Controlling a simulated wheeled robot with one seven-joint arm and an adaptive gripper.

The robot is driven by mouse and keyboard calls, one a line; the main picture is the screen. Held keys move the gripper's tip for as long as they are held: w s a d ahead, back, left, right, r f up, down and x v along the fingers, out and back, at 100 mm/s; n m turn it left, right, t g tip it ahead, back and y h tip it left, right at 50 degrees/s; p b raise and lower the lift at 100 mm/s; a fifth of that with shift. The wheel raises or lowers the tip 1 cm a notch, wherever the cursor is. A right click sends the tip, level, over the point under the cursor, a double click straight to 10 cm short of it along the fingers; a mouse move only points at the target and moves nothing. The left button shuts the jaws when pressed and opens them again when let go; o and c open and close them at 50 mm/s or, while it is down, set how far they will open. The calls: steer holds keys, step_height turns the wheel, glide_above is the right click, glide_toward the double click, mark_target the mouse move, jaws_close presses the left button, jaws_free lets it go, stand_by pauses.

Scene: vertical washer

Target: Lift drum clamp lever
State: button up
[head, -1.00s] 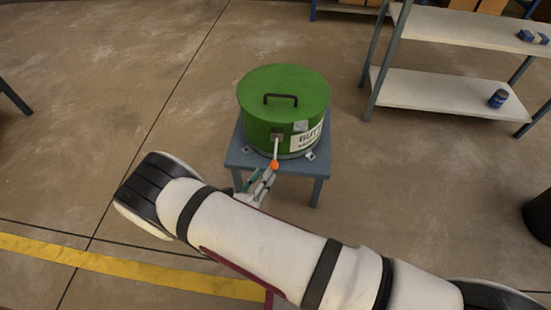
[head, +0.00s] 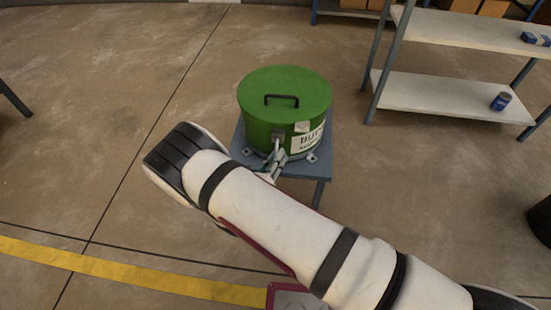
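The green drum (head: 285,112) with a black handle on its lid stands upright on a small blue-grey table. The clamp lever (head: 277,145) is a thin pale rod that hangs down the drum's front from a small bracket. Its lower end is hidden by my gripper. My gripper (head: 275,158) is at the lever's lower end, partly hidden behind my arm. The fingers are too small and covered to tell whether they are open or shut, or whether they touch the lever.
The table (head: 318,172) has small metal brackets around the drum. A shelf rack (head: 450,97) with a blue can (head: 501,101) stands at the right. A dark round object (head: 542,219) is at the right edge. The floor left of the table is clear.

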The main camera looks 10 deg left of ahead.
jaws_close()
steer(key=shift+a, duration=0.1)
steer(key=shift+s+f, duration=0.1)
